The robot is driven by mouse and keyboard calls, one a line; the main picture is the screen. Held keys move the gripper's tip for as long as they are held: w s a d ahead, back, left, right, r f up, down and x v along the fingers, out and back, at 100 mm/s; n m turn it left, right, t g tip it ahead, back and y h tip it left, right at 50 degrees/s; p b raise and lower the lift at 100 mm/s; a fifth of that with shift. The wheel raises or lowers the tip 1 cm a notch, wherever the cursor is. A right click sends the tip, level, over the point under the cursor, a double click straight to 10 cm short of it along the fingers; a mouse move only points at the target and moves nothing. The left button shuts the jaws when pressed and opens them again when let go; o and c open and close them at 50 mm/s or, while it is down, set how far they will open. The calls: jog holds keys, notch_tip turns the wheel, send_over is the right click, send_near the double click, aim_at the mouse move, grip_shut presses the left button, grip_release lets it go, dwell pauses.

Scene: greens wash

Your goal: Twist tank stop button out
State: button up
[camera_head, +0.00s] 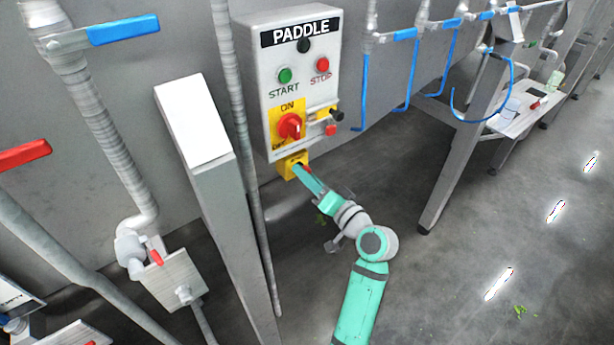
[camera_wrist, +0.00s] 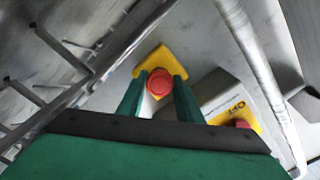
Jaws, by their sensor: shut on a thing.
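The tank stop button is a red mushroom-shaped knob (camera_wrist: 159,82) on a yellow housing (camera_head: 288,166) below the PADDLE control box (camera_head: 330,100). In the head view my gripper mostly hides the knob. My gripper (camera_head: 302,170) reaches up to the housing from the lower right. In the wrist view my gripper's two green fingers (camera_wrist: 160,88) stand on either side of the red knob and are shut on it. The yellow plate (camera_wrist: 180,62) shows behind the knob.
The box carries a green START button (camera_head: 285,75), a red STOP button (camera_head: 322,64) and a red rotary switch (camera_head: 290,126) on yellow. A steel post (camera_head: 222,190) stands left of it. Blue-handled pipes hang at the right. The floor (camera_head: 450,280) at the lower right is mostly open.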

jog(key=shift+a, duration=0.15)
dwell(0.3)
jog(key=o, duration=1)
jog(key=v, duration=1)
jog(key=shift+s+d, duration=0.25)
jog(key=shift+s, duration=0.05)
